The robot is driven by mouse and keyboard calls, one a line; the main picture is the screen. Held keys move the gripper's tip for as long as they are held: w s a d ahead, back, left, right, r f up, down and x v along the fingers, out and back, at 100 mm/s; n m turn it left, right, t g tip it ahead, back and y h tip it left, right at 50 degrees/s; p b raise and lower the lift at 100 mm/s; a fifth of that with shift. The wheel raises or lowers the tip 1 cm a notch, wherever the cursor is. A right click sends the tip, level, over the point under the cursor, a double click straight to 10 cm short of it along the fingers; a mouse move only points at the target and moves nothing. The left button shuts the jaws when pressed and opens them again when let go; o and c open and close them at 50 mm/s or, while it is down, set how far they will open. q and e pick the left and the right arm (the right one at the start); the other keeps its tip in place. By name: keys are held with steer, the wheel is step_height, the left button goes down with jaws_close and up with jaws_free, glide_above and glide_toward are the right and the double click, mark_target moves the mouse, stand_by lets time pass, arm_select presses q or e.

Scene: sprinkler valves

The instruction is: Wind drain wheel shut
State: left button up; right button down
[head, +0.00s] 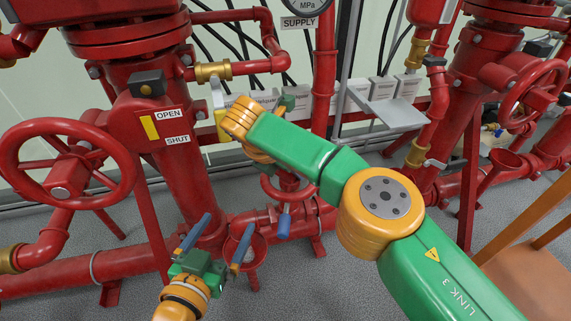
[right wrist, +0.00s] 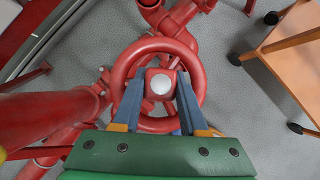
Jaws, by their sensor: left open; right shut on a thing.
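The drain wheel, a small red handwheel (right wrist: 158,44), fills the middle of the right wrist view. Its hub (right wrist: 161,84) has a pale round cap. My right gripper (right wrist: 160,78) is shut on the wheel at its hub, with one blue finger on each side. In the head view the drain wheel (head: 268,189) shows low on the red pipework, partly hidden behind my right arm, which also hides most of the right gripper.
A large red handwheel (head: 22,185) stands at the left, beside a box with OPEN and SHUT labels (head: 172,127). Another red handwheel (head: 530,93) is at the right. A wooden chair (head: 515,278) stands at the lower right.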

steer(key=shift+c, duration=2.3)
jaws_free()
